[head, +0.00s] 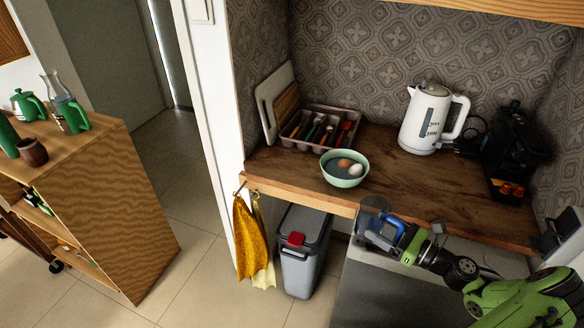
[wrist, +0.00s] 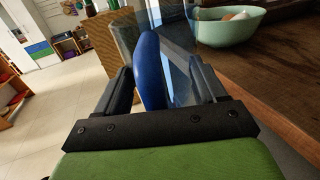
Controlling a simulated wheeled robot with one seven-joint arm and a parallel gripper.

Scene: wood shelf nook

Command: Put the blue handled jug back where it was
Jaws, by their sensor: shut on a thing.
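The jug (head: 371,214) has a clear grey glass body and a blue handle. My gripper (head: 402,234) is shut on the blue handle and holds the jug at the counter's front edge, low in the head view. In the wrist view the blue handle (wrist: 151,72) stands between the two dark fingers, with the see-through body behind it. The jug looks close to upright. Whether its base touches anything is hidden. The wooden counter (head: 440,198) lies behind it.
A green bowl with eggs (head: 345,181) stands on the counter near the jug. Behind are a cutlery tray (head: 300,146), a white kettle (head: 428,120) and a black coffee machine (head: 512,150). Bare counter lies between bowl and machine. A bin (head: 302,260) stands below; a wooden shelf unit (head: 110,200) is left.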

